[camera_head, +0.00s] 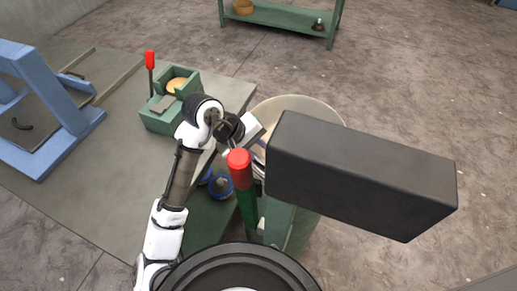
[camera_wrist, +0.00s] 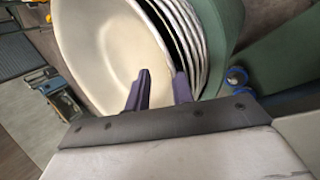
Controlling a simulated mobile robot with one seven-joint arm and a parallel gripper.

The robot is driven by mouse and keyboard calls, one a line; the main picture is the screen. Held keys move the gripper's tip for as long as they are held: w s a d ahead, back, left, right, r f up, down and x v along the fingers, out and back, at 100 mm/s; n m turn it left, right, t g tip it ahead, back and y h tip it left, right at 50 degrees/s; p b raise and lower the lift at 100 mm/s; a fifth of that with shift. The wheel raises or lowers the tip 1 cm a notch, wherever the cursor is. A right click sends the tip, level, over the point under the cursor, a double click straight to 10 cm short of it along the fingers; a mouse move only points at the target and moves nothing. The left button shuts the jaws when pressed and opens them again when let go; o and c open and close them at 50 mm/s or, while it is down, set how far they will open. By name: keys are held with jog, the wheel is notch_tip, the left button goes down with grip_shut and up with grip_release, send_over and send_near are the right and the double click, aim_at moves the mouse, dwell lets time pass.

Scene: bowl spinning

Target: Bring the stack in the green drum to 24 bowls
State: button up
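A stack of cream-white bowls (camera_wrist: 205,45) stands nested on its side in the wrist view, against a green drum wall (camera_wrist: 232,30). The front bowl (camera_wrist: 95,50) shows its hollow inside and sits slightly apart from the others. My gripper (camera_wrist: 160,88) has two purple fingers spread at the front bowl's rim. One finger is over its inside, the other near the gap behind it. A space shows between the fingers; contact is unclear. In the head view, a cream bowl rim (camera_head: 300,102) shows above green drum-like housing (camera_head: 290,225). My gripper (camera_head: 256,150) is partly hidden there. The bowls cannot be counted.
A large black box-shaped block (camera_head: 360,175) hides much of the drum area. A red-handled lever (camera_head: 240,170) stands close to my gripper. On the grey bench (camera_head: 90,190) are a blue frame (camera_head: 60,130) and a green fixture (camera_head: 165,113). A green shelf (camera_head: 285,15) stands behind.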

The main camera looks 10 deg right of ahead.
jog(key=shift+a+f, duration=0.1)
jog(key=v, duration=1.4)
dwell(0.3)
